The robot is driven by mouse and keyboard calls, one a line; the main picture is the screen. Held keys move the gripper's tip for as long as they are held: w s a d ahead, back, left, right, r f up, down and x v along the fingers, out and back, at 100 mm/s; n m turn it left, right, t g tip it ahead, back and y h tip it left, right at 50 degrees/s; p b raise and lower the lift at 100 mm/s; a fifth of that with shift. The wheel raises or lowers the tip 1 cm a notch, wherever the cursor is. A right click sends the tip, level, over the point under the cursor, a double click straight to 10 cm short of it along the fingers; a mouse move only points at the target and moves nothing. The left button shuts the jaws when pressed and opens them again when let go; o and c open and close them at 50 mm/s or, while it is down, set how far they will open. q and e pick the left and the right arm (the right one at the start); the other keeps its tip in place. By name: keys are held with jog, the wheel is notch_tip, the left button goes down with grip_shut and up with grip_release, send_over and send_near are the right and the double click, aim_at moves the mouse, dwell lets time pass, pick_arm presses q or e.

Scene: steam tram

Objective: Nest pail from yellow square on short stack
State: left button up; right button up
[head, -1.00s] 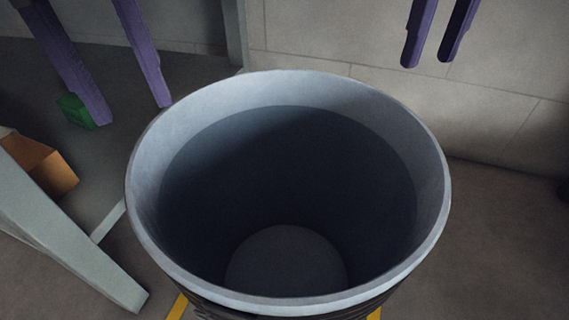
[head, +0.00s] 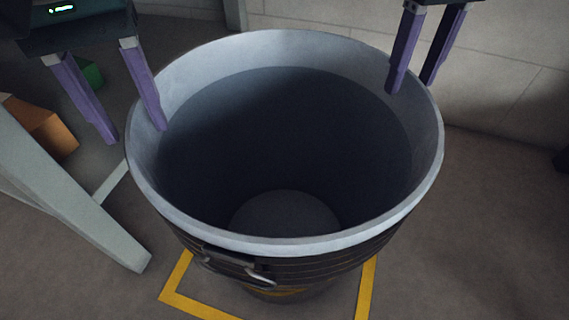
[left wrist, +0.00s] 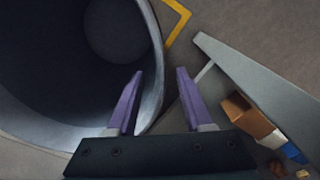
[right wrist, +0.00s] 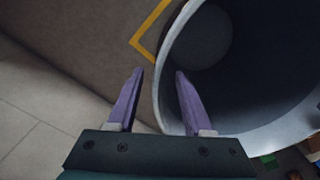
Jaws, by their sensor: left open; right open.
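The pail (head: 285,246) is a large, dark, ribbed bucket with a pale grey rim and inside, upright and empty. It stands within the yellow square (head: 367,290) on the floor. My left gripper (head: 134,134) is open at the pail's left rim, one finger over the inside and one outside. The left wrist view shows the rim (left wrist: 154,98) between its fingers. My right gripper (head: 411,88) is open at the right rim, which lies between its fingers in the right wrist view (right wrist: 160,85). Neither gripper is closed on the rim. I see no short stack.
A grey slanted beam (head: 75,205) stands on the left, with an orange-brown block (head: 42,130) and a green block (head: 92,73) behind it. A pale panelled wall (head: 505,75) rises at the back right.

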pick_arm(q)
jog(key=shift+f, duration=1.05)
pick_arm(e)
jog(key=shift+f, duration=1.05)
pick_arm(q)
grip_shut()
pick_arm(e)
jog(key=shift+w, duration=0.1)
grip_shut()
pick_arm(q)
jog(key=shift+w+r, duration=0.1)
pick_arm(e)
jog(key=shift+r, duration=0.1)
